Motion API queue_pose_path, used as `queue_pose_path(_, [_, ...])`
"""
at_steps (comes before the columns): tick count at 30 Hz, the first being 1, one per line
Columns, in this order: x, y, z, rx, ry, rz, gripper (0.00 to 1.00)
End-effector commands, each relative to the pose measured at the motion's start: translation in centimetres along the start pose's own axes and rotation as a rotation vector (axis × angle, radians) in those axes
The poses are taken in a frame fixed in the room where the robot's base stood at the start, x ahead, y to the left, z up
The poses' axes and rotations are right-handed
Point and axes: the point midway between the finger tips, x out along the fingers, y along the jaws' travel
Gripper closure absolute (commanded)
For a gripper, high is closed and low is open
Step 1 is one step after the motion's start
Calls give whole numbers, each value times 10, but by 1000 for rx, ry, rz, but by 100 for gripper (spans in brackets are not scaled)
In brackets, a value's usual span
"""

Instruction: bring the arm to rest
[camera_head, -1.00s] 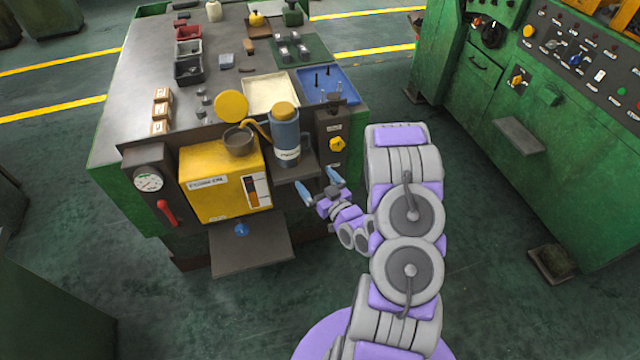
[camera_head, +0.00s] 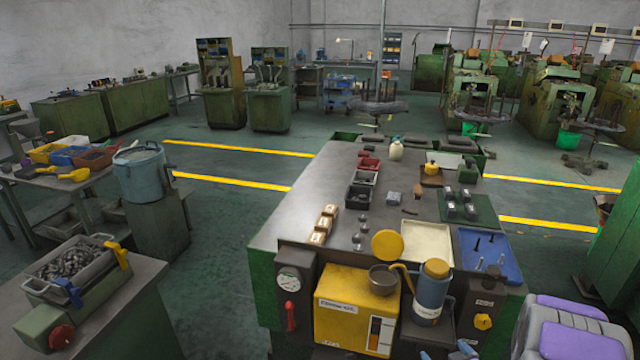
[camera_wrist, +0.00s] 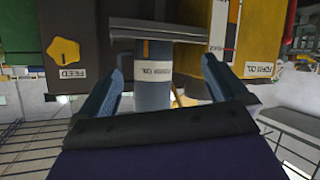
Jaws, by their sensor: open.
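My gripper (camera_wrist: 164,72) is open, with its two blue fingers apart and nothing between them. In the head view only its fingertips (camera_head: 446,352) show at the bottom edge, below and in front of the machine. A purple and grey part of my arm (camera_head: 568,330) shows at the bottom right; the rest is out of view. A blue-grey oil can (camera_head: 430,292) with a yellow cap stands on a small shelf at the machine's front. The can appears upside down beyond my open fingers in the wrist view (camera_wrist: 152,88), apart from them.
The yellow oil box (camera_head: 350,312) and the yellow feed knob (camera_head: 483,321) are close to my fingers. A blue tray (camera_head: 490,256) lies on the machine top (camera_head: 310,195). A green machine (camera_head: 615,240) stands at right. Open floor (camera_head: 225,215) lies left.

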Motion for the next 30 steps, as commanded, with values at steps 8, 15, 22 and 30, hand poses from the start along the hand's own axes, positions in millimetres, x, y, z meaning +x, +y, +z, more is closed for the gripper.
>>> queue_pose_path(8, [-26, 10, -28, -77, -306, 38, 0])
queue_pose_path(15, [-78, 2, -56, -56, -545, 90, 0])
queue_pose_path(22, [-146, -29, -80, 26, -751, 113, 0])
queue_pose_path(30, [-246, -92, -101, 145, -975, 69, 0])
